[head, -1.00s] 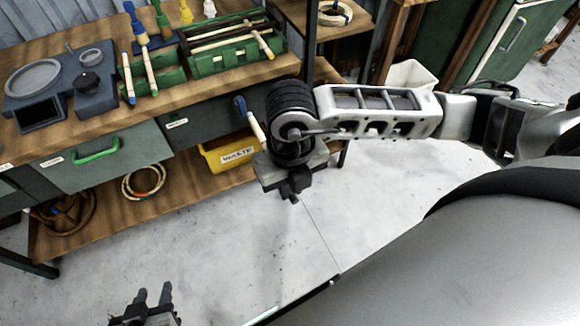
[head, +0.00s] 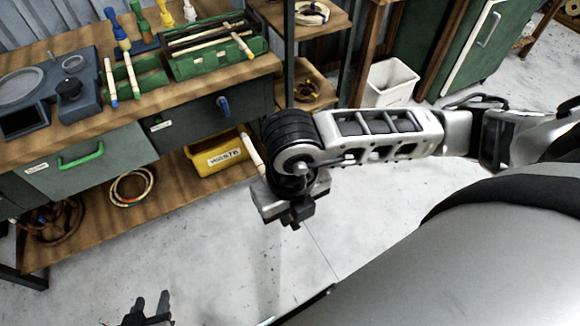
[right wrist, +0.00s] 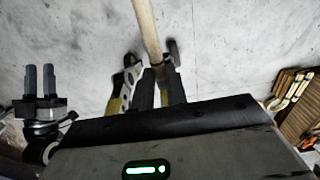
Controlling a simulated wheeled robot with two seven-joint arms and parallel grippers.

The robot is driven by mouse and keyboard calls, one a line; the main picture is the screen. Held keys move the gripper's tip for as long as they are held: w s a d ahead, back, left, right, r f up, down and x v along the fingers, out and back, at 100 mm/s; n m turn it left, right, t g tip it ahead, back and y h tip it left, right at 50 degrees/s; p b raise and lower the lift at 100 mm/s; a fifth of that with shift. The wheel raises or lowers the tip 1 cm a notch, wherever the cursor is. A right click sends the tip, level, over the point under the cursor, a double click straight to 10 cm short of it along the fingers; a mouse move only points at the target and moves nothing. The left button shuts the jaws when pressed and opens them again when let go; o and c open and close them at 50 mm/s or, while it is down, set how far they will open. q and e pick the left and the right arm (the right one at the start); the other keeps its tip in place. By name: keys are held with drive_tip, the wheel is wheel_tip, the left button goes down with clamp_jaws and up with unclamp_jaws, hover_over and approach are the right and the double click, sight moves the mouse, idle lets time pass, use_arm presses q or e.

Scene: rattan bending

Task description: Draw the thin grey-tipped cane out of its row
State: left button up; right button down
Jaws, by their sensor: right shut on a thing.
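My right gripper (head: 293,212) hangs over the floor in front of the bench, shut on a pale thin cane (head: 252,152). In the head view the cane sticks up to the left behind my wrist. In the right wrist view the cane (right wrist: 148,28) runs from the top edge down to the closed fingers (right wrist: 158,88). No grey tip shows on it; its far end is cut off there. My left gripper (head: 148,312) is at the bottom left, empty, its fingers apart. It also shows in the right wrist view (right wrist: 40,80).
The bench carries a green holder (head: 152,82) with canes and a green tray (head: 190,68) of canes. A white bin (head: 390,84) stands behind. The front floor is clear.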

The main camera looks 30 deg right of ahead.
drive_tip(key=shift+s, duration=0.9)
drive_tip(key=shift+w, duration=0.1)
drive_tip(key=shift+r+p, duration=0.3)
drive_tip(key=shift+r, duration=3.2)
